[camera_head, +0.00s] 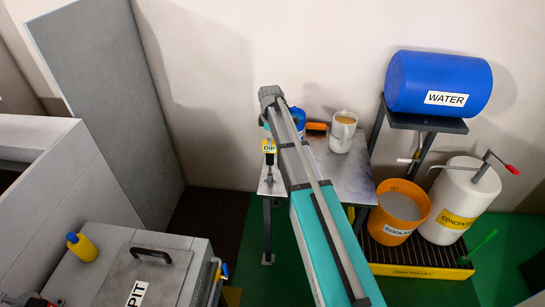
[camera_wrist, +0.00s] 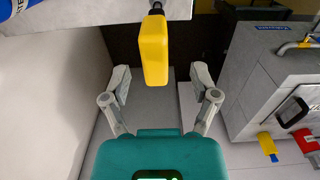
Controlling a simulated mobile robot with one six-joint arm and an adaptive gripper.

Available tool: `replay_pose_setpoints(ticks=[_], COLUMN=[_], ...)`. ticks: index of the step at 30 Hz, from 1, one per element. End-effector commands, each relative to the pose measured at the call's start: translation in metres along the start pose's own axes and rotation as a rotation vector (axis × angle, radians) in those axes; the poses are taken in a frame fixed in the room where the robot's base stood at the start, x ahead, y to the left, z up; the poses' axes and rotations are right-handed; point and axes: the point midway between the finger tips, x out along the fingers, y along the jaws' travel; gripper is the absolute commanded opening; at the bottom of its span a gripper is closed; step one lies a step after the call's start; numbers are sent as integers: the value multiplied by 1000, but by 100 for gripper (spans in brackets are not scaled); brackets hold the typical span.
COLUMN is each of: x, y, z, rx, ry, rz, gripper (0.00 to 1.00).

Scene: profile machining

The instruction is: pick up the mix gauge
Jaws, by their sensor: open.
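The mix gauge appears to be the yellow block marked DIP (camera_head: 269,146) with a dark stem, at the left end of the metal table (camera_head: 348,180) in the head view. In the wrist view the yellow block (camera_wrist: 154,52) is upper centre, its black stem reaching up to the table edge (camera_wrist: 90,14). My gripper (camera_wrist: 160,76) is open and empty in the wrist view. Its two fingers are spread to either side of the block's lower end in the picture, with no visible contact.
A white mug (camera_head: 342,132) and an orange item (camera_head: 316,127) are on the table. To the right are a blue water drum (camera_head: 438,83), an orange coolant bucket (camera_head: 399,207) and a white concentrate container (camera_head: 458,199). A grey cabinet (camera_head: 120,260) with a yellow bottle (camera_head: 82,247) stands left.

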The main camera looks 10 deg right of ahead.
Motion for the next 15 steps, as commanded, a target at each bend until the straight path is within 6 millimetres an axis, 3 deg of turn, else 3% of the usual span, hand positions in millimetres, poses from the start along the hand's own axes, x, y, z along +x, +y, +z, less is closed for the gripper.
replay_pose_setpoints(ticks=[15], x=[4], y=[0], z=[0], rx=[0], ry=[0], rz=[0], gripper=[77])
